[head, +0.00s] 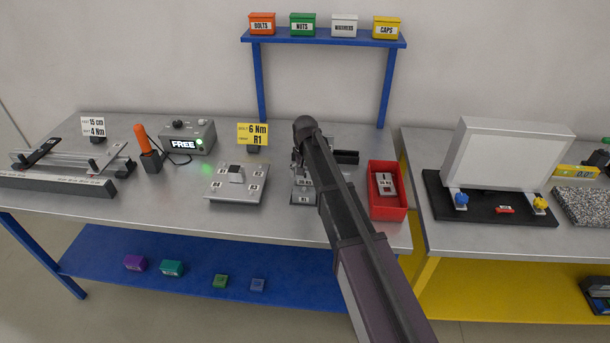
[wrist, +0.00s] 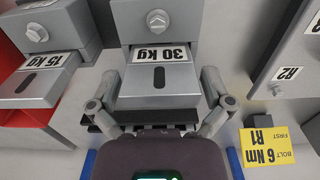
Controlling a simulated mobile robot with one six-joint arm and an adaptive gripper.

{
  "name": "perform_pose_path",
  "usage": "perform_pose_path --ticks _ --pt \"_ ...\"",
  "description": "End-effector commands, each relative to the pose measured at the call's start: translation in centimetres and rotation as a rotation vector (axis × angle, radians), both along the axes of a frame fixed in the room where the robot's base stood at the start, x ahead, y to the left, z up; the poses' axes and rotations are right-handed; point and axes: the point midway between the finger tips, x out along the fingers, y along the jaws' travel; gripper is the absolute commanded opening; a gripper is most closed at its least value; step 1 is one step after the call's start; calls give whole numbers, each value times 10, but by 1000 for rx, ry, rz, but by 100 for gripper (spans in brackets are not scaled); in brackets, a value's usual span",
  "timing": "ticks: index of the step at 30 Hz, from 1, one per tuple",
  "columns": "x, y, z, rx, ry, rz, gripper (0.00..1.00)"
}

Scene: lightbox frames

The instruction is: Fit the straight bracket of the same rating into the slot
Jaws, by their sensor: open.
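In the wrist view, a grey stepped bracket marked 30 kg (wrist: 160,88), with an oval hole and a hex bolt on its raised block, lies between the fingers of my gripper (wrist: 160,76). The gripper is open, one finger on each side; contact with the bracket cannot be made out. A similar bracket marked 15 kg (wrist: 38,85) lies left of it, by a red tray that also shows in the head view (head: 400,210). In the head view my arm hides the gripper and much of the grey piece below it. Which slot is meant cannot be told.
A grey plate (head: 240,194) with several labels lies left of the gripper. A yellow sign (head: 252,132) reads 6 Nm R1. A tool with an orange handle (head: 143,138) and a box reading FREE (head: 195,135) stand further left. A dark piece (head: 346,157) lies beside my arm.

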Motion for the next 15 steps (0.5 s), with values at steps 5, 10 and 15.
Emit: perform_pose_path --ticks 5,10,15 --pt "0 0 2 0 0 0 100" --pt "0 0 8 0 0 0 100" --pt "0 0 19 0 0 0 100"
